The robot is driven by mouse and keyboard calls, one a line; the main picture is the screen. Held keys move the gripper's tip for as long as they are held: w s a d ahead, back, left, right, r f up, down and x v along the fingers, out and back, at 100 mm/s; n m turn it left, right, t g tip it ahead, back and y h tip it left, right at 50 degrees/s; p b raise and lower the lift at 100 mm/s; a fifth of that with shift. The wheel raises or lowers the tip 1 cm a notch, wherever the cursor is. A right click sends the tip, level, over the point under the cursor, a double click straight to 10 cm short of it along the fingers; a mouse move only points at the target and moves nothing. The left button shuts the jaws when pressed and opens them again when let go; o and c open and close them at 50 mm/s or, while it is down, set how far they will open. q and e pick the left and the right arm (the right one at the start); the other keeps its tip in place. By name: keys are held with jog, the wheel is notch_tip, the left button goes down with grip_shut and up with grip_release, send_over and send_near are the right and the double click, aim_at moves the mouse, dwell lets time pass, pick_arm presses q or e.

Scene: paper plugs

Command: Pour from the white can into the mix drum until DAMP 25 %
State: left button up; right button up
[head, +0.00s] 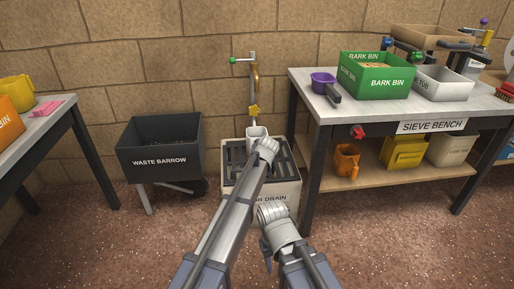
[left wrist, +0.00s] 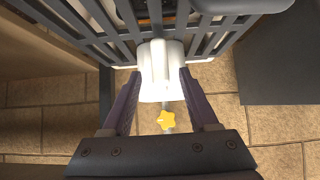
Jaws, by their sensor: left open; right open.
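The white can (left wrist: 154,88) stands on the slatted drain top and lies between the two fingers of my left gripper (left wrist: 160,98) in the left wrist view. Those fingers are open on either side of it, not closed on it. In the head view the can (head: 257,132) shows partly behind my left wrist, below the yellow star-handled tap. My right gripper (head: 266,250) is low in the middle of the head view, open and apart from any object. I cannot make out a mix drum or a DAMP reading.
The drain box (head: 286,190) stands between the waste barrow (head: 160,155) and the sieve bench (head: 432,126). The bench holds a green bark bin (head: 385,82), a white tub (head: 443,84) and a purple scoop (head: 322,80). An orange jug (head: 345,160) sits on the lower shelf.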

pick_arm(q)
jog(key=shift+w+f, duration=0.45)
jog(key=shift+w, duration=0.1)
jog(key=shift+b, duration=0.3)
jog(key=shift+b+x, duration=0.9)
jog(key=shift+x, duration=0.65)
jog(key=shift+s, duration=0.1)
jog(key=shift+c, duration=0.2)
grip_shut()
jog(key=shift+r, duration=0.1)
notch_tip(320, 180, up, 5)
jog(key=p, duration=0.5)
